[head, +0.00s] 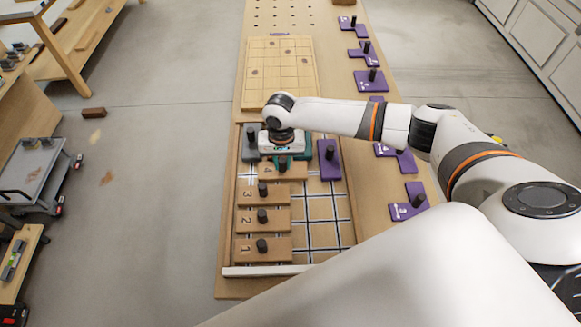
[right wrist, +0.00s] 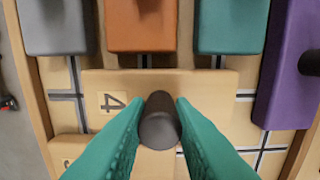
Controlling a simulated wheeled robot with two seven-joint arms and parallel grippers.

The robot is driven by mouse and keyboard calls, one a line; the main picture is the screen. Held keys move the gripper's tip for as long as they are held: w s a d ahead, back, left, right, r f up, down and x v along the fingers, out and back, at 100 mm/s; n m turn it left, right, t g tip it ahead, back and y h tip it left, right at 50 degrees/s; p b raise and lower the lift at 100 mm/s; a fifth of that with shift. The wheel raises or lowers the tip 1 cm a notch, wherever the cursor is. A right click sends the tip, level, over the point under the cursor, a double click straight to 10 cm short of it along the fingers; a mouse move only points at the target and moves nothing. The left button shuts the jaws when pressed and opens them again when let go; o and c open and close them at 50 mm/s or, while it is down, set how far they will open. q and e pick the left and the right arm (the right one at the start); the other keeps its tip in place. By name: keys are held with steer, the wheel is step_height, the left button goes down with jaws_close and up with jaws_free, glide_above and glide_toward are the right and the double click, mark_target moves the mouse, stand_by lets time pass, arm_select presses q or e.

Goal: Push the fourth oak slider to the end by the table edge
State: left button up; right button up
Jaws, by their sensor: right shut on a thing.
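The fourth oak slider (head: 267,171), a light wooden plate marked 4, lies in the framed board above sliders 3 (head: 250,195), 2 (head: 250,221) and 1 (head: 248,251). Its left end is set to the right of theirs, with a strip of grid bare beside it. In the right wrist view the slider (right wrist: 110,85) shows its number left of its dark knob (right wrist: 158,125). My right gripper (right wrist: 158,120) has its teal fingers on both sides of that knob. The hand hides the knob in the head view. My left gripper is not in view.
Grey (right wrist: 58,28), orange (right wrist: 141,25) and teal (right wrist: 231,25) blocks stand just beyond the slider. A purple block (head: 330,160) lies to its right. The board's left wall (head: 232,190) runs along the table edge. The lower right grid (head: 323,235) is clear.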

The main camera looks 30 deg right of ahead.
mark_target(264, 170)
steer(key=shift+w+a, duration=0.4)
steer(key=shift+a, duration=0.4)
steer(key=shift+w+a, duration=0.35)
steer(key=shift+a, duration=0.45)
steer(key=shift+w+a, duration=0.4)
steer(key=shift+a, duration=0.4)
steer(key=o, duration=0.8)
steer(key=shift+c, duration=0.2)
steer(key=shift+r, duration=0.1)
step_height(264, 170, up, 7)
steer(key=p, duration=0.9)
steer(key=shift+r, duration=0.2)
steer(key=shift+f, duration=0.1)
